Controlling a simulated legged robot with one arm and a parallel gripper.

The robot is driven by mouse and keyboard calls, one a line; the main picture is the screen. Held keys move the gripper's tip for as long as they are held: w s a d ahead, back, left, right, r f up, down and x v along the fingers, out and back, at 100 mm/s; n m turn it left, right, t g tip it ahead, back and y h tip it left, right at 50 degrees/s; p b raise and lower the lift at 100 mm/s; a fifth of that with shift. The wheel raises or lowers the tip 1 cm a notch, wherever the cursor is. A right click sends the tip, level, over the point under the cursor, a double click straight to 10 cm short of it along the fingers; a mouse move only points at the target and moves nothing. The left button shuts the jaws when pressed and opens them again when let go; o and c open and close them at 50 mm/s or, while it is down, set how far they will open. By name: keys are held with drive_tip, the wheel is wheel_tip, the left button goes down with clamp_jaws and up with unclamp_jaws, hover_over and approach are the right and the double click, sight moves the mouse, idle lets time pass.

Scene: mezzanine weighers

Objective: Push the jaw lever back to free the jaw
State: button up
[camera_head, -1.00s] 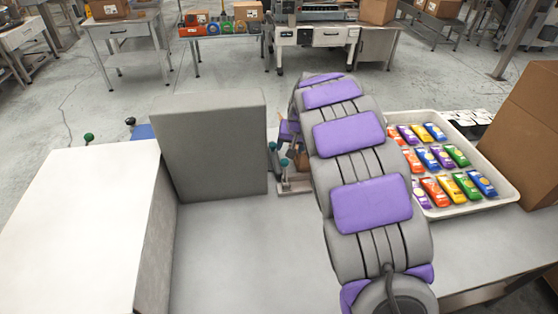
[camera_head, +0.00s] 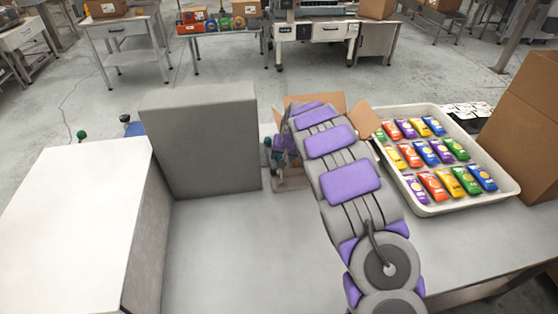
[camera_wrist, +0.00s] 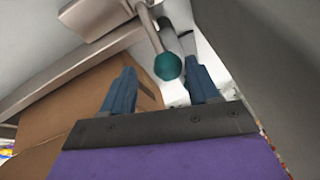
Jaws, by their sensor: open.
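In the wrist view a teal ball knob (camera_wrist: 167,66) sits on the end of a thin grey rod, which I take to be the jaw lever (camera_wrist: 150,28). My gripper (camera_wrist: 161,70) is open, its two blue-grey fingers apart. The knob appears between the fingertips; I cannot tell whether either finger touches it. A grey metal piece (camera_wrist: 92,17) is near the rod's upper end. In the head view my arm covers most of the device, and a small teal knob (camera_head: 267,142) shows beside the grey block. The jaw itself is not clearly visible.
A tall grey block (camera_head: 205,145) stands left of my gripper, with a white box (camera_head: 75,220) farther left. An open cardboard box (camera_head: 365,117) lies behind my arm. A tray (camera_head: 430,208) of colourful packets and a brown carton (camera_head: 530,130) are at right. The front bench is clear.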

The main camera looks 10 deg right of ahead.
sight(280, 157)
drive_tip(key=shift+x, duration=1.05)
drive_tip(key=shift+w+a+f, duration=0.2)
drive_tip(key=shift+a+f, duration=0.25)
drive_tip(key=shift+a, duration=0.65)
drive_tip(key=shift+d, duration=0.9)
drive_tip(key=c, duration=0.3)
drive_tip(key=shift+c, duration=0.7)
drive_tip(key=shift+a, duration=0.5)
drive_tip(key=c, duration=0.5)
drive_tip(key=shift+c, duration=0.6)
drive_tip(key=shift+d+f, duration=0.1)
drive_tip(key=shift+d, duration=0.1)
clamp_jaws()
